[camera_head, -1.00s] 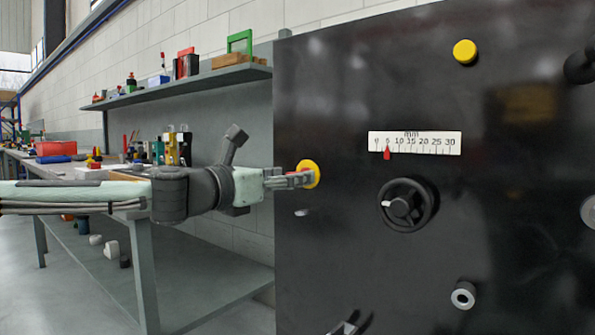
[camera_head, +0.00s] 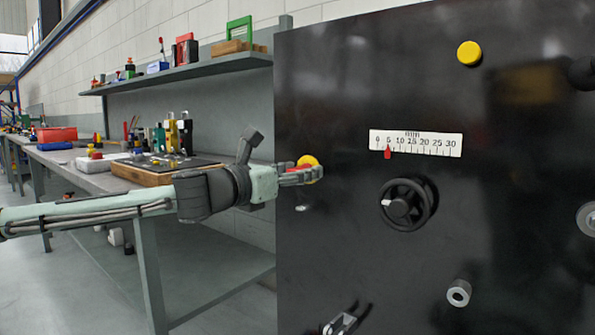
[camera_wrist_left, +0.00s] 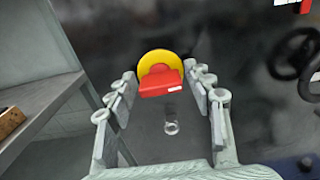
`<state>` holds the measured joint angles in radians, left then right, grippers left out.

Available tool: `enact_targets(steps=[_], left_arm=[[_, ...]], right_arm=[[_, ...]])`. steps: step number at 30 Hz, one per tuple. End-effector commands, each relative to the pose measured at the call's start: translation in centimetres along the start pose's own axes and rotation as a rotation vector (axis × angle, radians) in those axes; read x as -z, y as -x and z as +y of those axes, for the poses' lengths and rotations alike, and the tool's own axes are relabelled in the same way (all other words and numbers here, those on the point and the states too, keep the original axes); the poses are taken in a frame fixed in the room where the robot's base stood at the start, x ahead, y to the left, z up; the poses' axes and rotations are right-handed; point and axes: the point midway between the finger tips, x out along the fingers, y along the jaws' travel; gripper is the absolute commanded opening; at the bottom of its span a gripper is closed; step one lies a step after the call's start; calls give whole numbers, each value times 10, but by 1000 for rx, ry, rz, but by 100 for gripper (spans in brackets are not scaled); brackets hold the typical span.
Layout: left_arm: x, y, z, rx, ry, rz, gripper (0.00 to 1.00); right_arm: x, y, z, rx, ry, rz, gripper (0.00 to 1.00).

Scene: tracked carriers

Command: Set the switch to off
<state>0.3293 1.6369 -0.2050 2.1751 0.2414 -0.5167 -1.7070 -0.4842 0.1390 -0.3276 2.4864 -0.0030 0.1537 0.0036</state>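The switch is a red block handle (camera_wrist_left: 160,84) on a round yellow plate (camera_wrist_left: 152,58), set in a black panel. The handle lies roughly crosswise in the left wrist view, with a white mark at its right end. In the head view the yellow plate (camera_head: 308,160) is partly covered by my left gripper (camera_head: 312,174). My left gripper (camera_wrist_left: 160,76) is open, with one finger on each side of the handle. I cannot tell whether the fingertips touch it.
A workbench (camera_head: 85,180) and a shelf (camera_head: 190,72) stand on the left.

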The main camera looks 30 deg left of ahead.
Motion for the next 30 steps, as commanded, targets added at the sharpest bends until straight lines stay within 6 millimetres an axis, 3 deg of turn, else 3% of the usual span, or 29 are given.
enact_targets(steps=[1, 9, 20, 30], left_arm=[[0, 0, 0, 0, 0, 0, 42], [0, 0, 0, 0, 0, 0, 10], [-1, 0, 0, 1, 67, -1, 10], [-1, 0, 1, 1, 326, -2, 10]], right_arm=[[0, 0, 0, 0, 0, 0, 40], [0, 0, 0, 0, 0, 0, 40], [-1, 0, 0, 0, 0, -6, 40], [-5, -1, 0, -1, -1, -36, 40]])
